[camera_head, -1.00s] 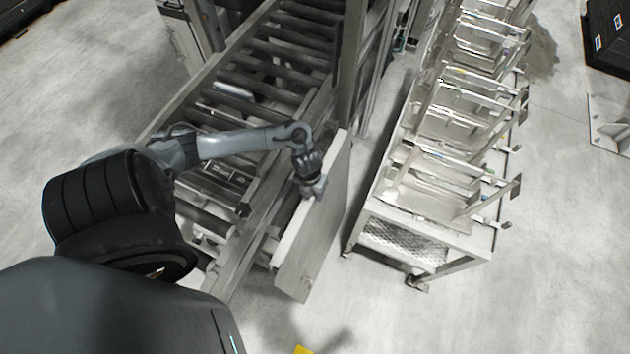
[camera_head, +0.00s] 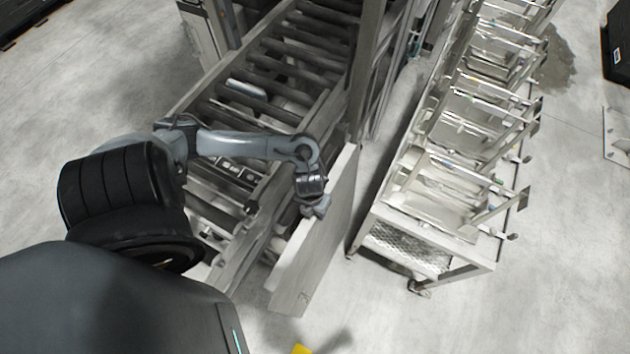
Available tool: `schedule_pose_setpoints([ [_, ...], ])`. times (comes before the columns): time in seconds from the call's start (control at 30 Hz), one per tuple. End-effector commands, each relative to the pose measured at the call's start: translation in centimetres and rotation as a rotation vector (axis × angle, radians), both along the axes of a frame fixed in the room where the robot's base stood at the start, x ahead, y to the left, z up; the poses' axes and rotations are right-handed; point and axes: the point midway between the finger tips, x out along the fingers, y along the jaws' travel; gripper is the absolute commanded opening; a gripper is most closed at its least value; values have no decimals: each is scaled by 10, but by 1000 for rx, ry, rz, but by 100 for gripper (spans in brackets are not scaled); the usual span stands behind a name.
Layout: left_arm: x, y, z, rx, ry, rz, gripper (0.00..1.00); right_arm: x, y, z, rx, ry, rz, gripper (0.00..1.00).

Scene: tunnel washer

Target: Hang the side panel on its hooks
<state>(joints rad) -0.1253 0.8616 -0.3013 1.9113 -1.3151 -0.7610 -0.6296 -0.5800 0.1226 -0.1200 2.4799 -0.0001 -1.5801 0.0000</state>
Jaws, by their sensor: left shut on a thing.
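The side panel (camera_head: 327,234) is a long, flat, pale metal plate. It stands on edge along the right side of the roller conveyor (camera_head: 243,240). My left gripper (camera_head: 316,207) is shut on the panel's upper edge near its middle, with the arm reaching across the conveyor from the left. The panel's far end is close to the upright frame post. I cannot make out the hooks, and the panel's inner face is mostly hidden. My right gripper does not show.
A wheeled rack cart (camera_head: 375,222) with several clear trays stands close to the right of the panel, with a narrow floor gap between. An upright post (camera_head: 366,70) rises beyond the panel's far end. A small yellow thing (camera_head: 301,349) shows at the bottom edge. Floor at lower right is clear.

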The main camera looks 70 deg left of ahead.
Motion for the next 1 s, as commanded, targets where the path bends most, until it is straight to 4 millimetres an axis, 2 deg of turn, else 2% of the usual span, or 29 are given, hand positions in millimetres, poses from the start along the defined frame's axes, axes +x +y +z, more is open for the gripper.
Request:
schedule_pose_setpoints([
  [0.57, 7, -6, 8, -2, -5, 1, 0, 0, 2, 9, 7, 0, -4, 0],
  [1.0, 9, -4, 7, 0, -5, 0, 0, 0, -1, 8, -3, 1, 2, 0],
])
